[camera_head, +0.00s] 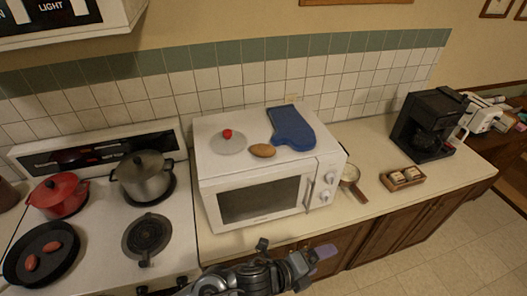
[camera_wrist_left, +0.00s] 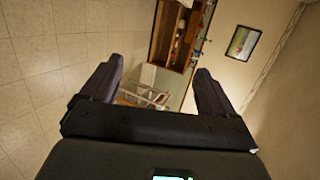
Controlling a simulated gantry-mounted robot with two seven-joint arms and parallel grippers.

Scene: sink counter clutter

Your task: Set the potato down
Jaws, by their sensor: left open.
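A brown oval potato (camera_head: 263,150) lies on top of the white microwave (camera_head: 228,172), between a pot lid with a red knob (camera_head: 228,138) and a blue oven mitt (camera_head: 292,128). My left gripper (camera_head: 318,259) is in front of the counter, low and apart from the potato, pointing to the right. In the left wrist view its two fingers (camera_wrist_left: 155,88) are spread wide with nothing between them. The potato is not in the left wrist view. My right gripper is in neither view.
A stove on the left bears a red pot (camera_head: 58,196), a grey pot (camera_head: 145,178) and a black pan (camera_head: 42,252) with two reddish oval items. Some counter between is clear.

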